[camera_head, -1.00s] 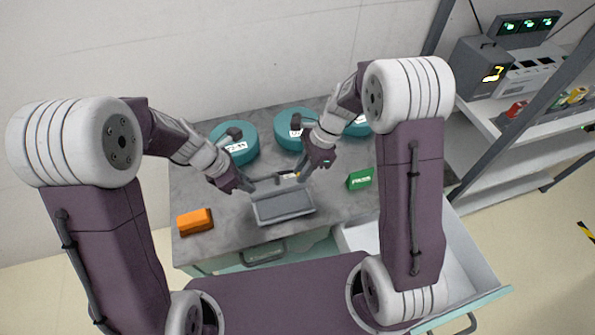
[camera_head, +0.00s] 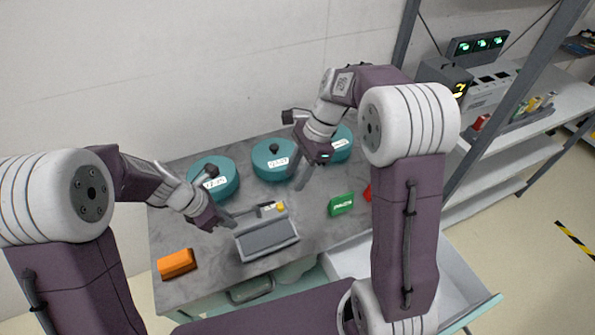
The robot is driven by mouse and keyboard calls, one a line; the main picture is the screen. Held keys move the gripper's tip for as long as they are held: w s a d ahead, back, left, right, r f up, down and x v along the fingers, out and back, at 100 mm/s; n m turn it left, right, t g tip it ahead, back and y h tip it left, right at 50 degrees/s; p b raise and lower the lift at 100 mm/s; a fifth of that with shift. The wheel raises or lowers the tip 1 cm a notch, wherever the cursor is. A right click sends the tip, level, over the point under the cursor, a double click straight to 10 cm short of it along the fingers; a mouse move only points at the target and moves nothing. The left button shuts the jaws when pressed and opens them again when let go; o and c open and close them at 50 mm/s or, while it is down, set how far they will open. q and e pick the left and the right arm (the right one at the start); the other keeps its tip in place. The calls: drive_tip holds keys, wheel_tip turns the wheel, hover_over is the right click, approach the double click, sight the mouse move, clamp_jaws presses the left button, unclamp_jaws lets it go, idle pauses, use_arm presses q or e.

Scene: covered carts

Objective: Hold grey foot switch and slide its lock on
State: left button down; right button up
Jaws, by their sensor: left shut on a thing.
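The grey foot switch (camera_head: 267,238) lies on the grey cart top near its front edge, with a small yellow part (camera_head: 281,207) at its back right. My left gripper (camera_head: 232,219) is at its left back edge and is shut on it. My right gripper (camera_head: 302,176) is raised behind and to the right of the switch, apart from it, in front of the teal lidded pots. Its fingers look close together, but I cannot tell whether they are shut. The lock's position is too small to tell.
An orange block (camera_head: 177,264) lies left of the switch. A green box (camera_head: 341,204) stands to its right, with a red thing (camera_head: 368,193) partly behind my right arm. Three teal pots (camera_head: 271,160) line the back. An open white drawer (camera_head: 445,262) juts out at front right.

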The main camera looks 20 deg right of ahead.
drive_tip(key=shift+d+r, duration=0.25)
drive_tip(key=shift+r, duration=0.35)
use_arm(q)
drive_tip(key=c, duration=1.3)
unclamp_jaws()
